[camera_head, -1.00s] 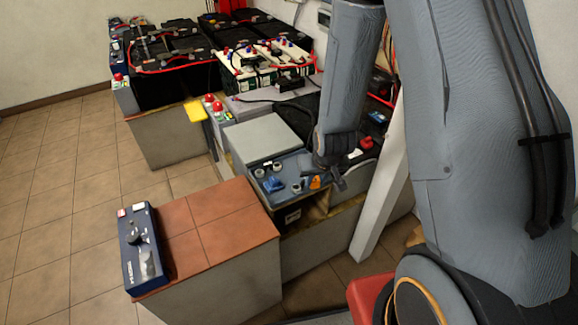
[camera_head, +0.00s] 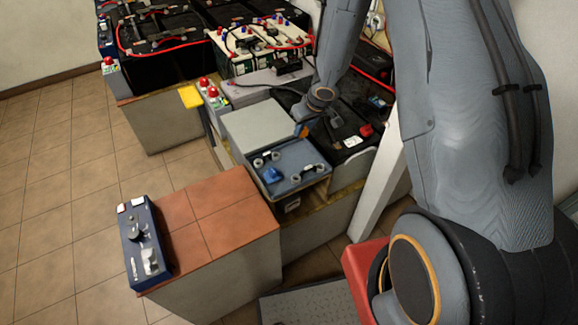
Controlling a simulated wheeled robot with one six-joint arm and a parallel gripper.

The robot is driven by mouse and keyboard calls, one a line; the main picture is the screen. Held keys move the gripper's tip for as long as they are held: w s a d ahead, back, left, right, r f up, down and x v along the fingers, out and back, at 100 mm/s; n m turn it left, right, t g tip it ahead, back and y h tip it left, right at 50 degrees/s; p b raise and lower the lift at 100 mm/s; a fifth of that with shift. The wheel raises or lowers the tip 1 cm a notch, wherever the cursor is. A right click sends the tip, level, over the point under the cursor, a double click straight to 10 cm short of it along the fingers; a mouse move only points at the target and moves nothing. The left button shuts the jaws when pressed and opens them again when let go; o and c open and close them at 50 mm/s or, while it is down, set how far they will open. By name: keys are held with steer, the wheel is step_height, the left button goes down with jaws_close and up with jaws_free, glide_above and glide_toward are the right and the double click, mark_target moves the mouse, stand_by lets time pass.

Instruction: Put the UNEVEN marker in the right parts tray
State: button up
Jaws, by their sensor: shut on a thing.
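My gripper (camera_head: 309,121) hangs under my wrist near the middle of the view, mostly hidden behind it. It is shut on a small orange thing (camera_head: 302,131), of which only a sliver shows. I cannot read any word on it, so I cannot tell whether it is the UNEVEN marker. It is above the area between the grey box (camera_head: 262,124) and the black battery (camera_head: 345,128). I cannot make out a parts tray for certain.
A blue-topped battery (camera_head: 296,180) with several caps stands in front of the grey box. A blue control box (camera_head: 142,240) sits on the tiled block (camera_head: 215,215). A white post (camera_head: 381,195) stands at right. Red-capped batteries (camera_head: 255,45) stand behind. Floor at left is clear.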

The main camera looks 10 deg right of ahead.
mark_target(305, 135)
step_height(305, 135, down, 5)
steer(key=b, duration=0.2)
steer(key=shift+w+b, duration=0.15)
steer(key=shift+b, duration=0.2)
steer(key=shift+f, duration=2.5)
steer(key=shift+f, duration=0.1)
steer(key=o, duration=0.9)
steer(key=shift+b, duration=0.3)
steer(key=shift+o, duration=0.6)
